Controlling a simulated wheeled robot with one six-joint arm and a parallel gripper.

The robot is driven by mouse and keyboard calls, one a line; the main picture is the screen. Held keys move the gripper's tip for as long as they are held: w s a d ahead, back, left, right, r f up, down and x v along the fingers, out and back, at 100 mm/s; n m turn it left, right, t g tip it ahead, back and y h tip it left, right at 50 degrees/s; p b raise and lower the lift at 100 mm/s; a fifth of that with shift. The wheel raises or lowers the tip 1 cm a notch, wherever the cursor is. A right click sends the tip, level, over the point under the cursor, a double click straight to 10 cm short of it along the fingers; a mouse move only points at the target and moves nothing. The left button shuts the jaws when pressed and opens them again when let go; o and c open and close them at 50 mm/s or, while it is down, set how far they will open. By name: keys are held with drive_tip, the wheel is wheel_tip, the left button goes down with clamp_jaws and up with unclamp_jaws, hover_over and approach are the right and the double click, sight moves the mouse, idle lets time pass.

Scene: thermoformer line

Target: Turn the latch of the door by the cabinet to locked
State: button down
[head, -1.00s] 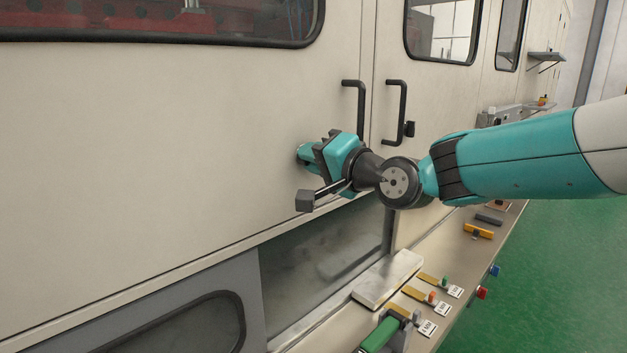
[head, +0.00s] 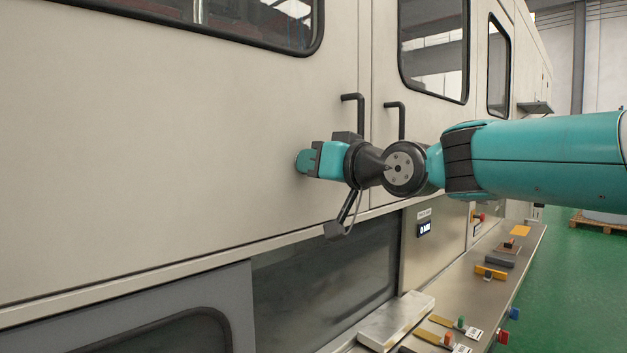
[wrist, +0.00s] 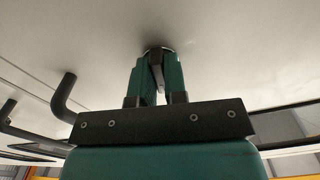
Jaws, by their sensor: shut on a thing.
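My gripper (head: 304,161) reaches the cream door (head: 170,130) left of the black door handles and is up against its face. In the wrist view my gripper (wrist: 157,62) has its two green fingers shut on the latch (wrist: 156,72), a small grey piece with a dark round base on the door. In the head view my gripper hides the latch. The fingers cover most of it, so I cannot tell whether it stands at locked.
Two black handles (head: 360,117) (head: 402,120) stick out right of my gripper, by the door seam. Below runs a ledge (head: 500,262) with several coloured switches and tags. A pale block (head: 396,318) lies on it. The green floor (head: 570,290) at right is clear nearby.

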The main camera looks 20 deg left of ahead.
drive_tip(key=shift+n+b, duration=0.75)
drive_tip(key=shift+n, duration=0.35)
drive_tip(key=c, duration=1.2)
unclamp_jaws()
drive_tip(key=shift+o, duration=0.2)
drive_tip(key=shift+d, duration=0.1)
drive_tip(key=b+v, duration=0.5)
drive_tip(key=v, duration=1.2)
drive_tip(key=shift+b, duration=0.3)
drive_tip(key=shift+d, duration=0.15)
